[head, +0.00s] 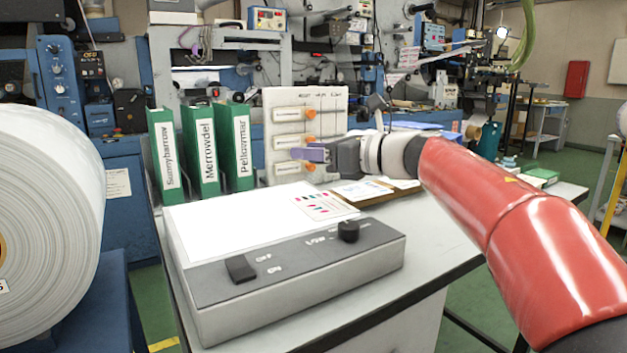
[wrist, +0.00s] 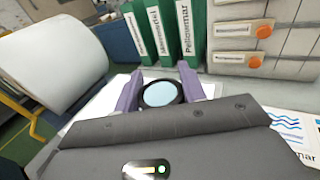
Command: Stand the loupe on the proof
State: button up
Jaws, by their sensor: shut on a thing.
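My gripper (head: 312,154) is above the back right part of the light box, with its purple fingers pointing left. In the wrist view the gripper (wrist: 160,82) is shut on the loupe (wrist: 160,94), a round pale blue lens in a black rim between the two fingers. I cannot make out the loupe in the head view. The proof (head: 322,206), a sheet with small coloured marks, lies at the back right of the bright light box top (head: 235,215). The gripper is apart from the proof and higher than it. I cannot make out the proof in the wrist view.
Green binders (head: 198,150) stand behind the light box. A pale panel with labelled drawers and orange knobs (head: 268,128) stands right of them, close behind my gripper. Printed sheets (head: 362,190) lie right of the proof. A large white roll (head: 50,220) is at the left.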

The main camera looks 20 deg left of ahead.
aim_at(315, 175)
jog(key=shift+f+b, duration=0.4)
jog(key=shift+f, duration=1.95)
jog(key=o, duration=1.1)
jog(key=shift+c, duration=0.2)
jog(key=shift+d, duration=0.1)
jog(key=b+v, duration=0.1)
jog(key=v, duration=1.1)
jog(key=shift+s+b, duration=0.1)
jog(key=shift+b, duration=0.3)
